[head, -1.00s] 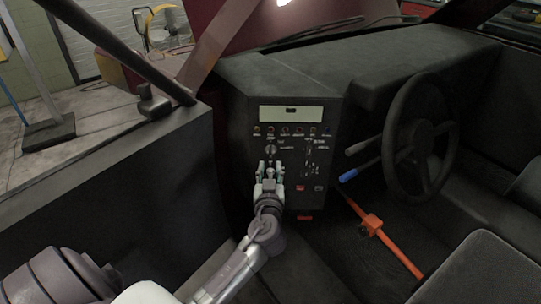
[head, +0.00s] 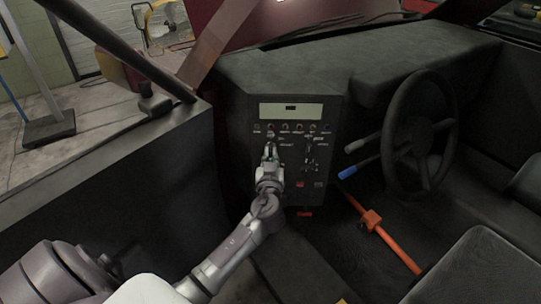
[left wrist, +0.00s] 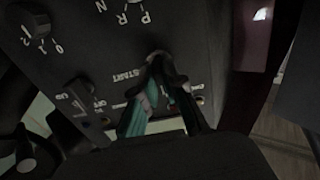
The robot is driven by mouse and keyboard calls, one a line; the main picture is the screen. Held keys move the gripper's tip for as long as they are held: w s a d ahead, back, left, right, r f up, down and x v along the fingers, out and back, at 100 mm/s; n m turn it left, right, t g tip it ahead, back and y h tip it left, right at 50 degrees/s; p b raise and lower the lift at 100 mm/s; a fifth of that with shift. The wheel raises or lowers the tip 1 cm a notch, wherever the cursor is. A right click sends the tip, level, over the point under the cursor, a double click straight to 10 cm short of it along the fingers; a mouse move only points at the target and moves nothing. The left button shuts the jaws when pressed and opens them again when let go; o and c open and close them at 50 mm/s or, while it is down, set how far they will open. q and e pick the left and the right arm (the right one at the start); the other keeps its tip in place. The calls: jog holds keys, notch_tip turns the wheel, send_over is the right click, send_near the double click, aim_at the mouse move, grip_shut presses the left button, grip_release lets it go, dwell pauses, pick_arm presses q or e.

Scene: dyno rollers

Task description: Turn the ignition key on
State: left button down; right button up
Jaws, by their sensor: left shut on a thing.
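The black control panel (head: 290,88) stands at the left end of the dashboard. My left gripper (head: 269,149) is at the panel's left side, below the row of small lights. In the left wrist view, my left gripper's fingers (left wrist: 158,69) close together at the panel face, beside the START label (left wrist: 130,75). They are shut on the ignition key, which is mostly hidden between the fingertips. How far the key is turned cannot be seen. My right gripper is not in view.
A steering wheel (head: 420,135) is on the right, with a blue-tipped lever (head: 358,168) beside it. An orange bar (head: 390,240) crosses the floor. Another knob (left wrist: 28,20) and a switch (left wrist: 82,92) are on the panel. The door edge (head: 150,122) runs along the left.

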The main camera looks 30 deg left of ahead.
pick_arm(q)
jog(key=shift+m, duration=0.4)
jog(key=shift+f+b, duration=0.1)
jog(key=shift+b, duration=0.25)
jog(key=m, duration=0.2)
jog(key=shift+m, duration=0.4)
jog(key=m, duration=0.4)
jog(key=shift+m, duration=0.7)
jog(key=c, duration=1.2)
grip_release()
jog(key=shift+c, duration=0.2)
jog(key=shift+s+d, duration=0.1)
